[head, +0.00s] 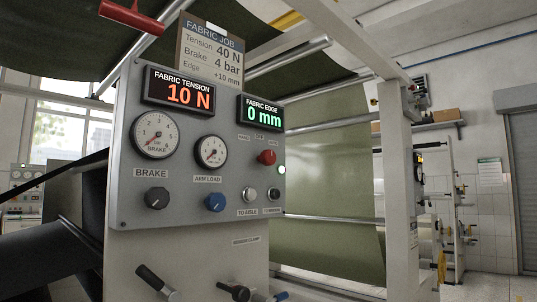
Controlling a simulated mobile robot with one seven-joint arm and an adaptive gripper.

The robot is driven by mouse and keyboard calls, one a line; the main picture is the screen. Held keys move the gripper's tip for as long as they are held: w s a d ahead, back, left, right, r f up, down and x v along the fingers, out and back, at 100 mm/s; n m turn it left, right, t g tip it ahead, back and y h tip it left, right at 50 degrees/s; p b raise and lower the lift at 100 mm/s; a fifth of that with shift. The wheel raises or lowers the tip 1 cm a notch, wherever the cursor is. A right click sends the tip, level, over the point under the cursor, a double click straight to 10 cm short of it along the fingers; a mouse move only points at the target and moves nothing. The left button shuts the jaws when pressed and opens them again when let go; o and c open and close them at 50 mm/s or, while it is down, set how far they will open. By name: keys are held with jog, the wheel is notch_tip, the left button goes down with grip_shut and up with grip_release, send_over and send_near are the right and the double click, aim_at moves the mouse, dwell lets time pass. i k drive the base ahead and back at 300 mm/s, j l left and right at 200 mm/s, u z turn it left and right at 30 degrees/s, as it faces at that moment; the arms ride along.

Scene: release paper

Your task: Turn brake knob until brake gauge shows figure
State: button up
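The brake knob (157,198) is a dark round knob on the grey panel (225,198), under the label BRAKE. The brake gauge (155,135) is a white round dial above it. Its red needle points to the lower left, at the low end of the scale near zero. A job card (210,52) above the panel reads Tension 40 N, Brake 4 bar, Edge +10 mm. My gripper is not in view, and nothing is seen touching the knob.
Displays read fabric tension 10 N (179,91) and fabric edge 0 mm (262,113). A red button (267,157) is at right. Black-gripped levers (154,280) stick out below.

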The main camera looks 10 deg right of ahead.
aim_at(156, 198)
jog(key=u, duration=1.35)
jog(key=l+z, duration=0.2)
jog(key=z, duration=0.2)
jog(key=i+l+z, duration=0.1)
jog(key=z, duration=0.3)
jog(key=i+l+z, duration=0.1)
jog(key=l+z, duration=0.25)
jog(key=k, duration=0.5)
